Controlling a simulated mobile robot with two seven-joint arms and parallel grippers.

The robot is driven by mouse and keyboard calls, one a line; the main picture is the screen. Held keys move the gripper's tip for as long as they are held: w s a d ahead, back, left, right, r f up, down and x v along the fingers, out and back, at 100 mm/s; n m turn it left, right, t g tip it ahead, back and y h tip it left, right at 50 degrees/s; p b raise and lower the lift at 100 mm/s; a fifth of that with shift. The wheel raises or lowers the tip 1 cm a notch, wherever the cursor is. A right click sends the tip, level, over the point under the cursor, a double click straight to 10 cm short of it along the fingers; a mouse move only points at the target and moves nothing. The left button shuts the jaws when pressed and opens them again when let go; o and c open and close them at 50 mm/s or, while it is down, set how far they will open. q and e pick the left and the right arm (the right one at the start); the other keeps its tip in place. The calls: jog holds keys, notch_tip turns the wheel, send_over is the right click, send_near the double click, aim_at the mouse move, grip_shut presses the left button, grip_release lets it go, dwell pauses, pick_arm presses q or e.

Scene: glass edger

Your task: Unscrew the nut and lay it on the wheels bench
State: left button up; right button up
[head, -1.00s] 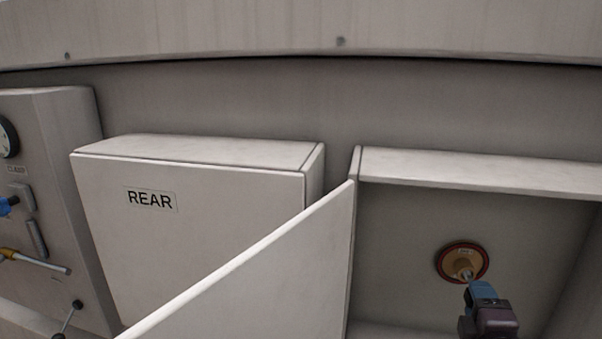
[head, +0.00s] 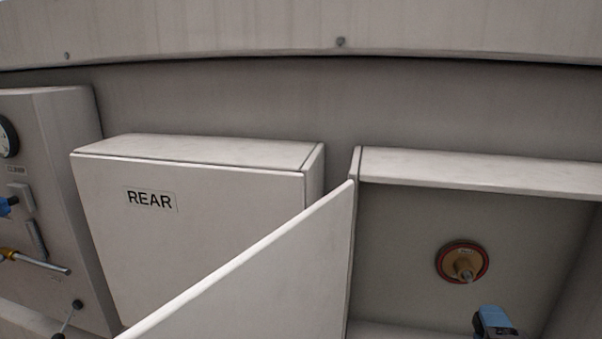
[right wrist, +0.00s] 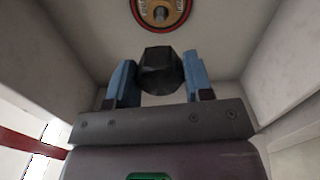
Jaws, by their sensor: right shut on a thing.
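My right gripper (right wrist: 160,80) is shut on a dark hex nut (right wrist: 160,70), held between its blue fingers in the right wrist view. In the head view the right gripper (head: 490,320) is at the lower right, below and apart from the spindle; the nut cannot be made out there. The spindle (head: 464,268) sticks out bare from a round brown wheel with a red rim (head: 441,262) on the back wall of the open housing. The wheel also shows at the top of the right wrist view (right wrist: 162,12). The wheels bench and my left gripper are not in view.
The open housing's door (head: 290,265) swings out to the left of the opening. A closed housing marked REAR (head: 220,210) stands left of it. A control panel (head: 60,200) with a gauge and levers is at the far left. The housing's top (head: 480,172) overhangs the wheel.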

jog(key=shift+v, duration=2)
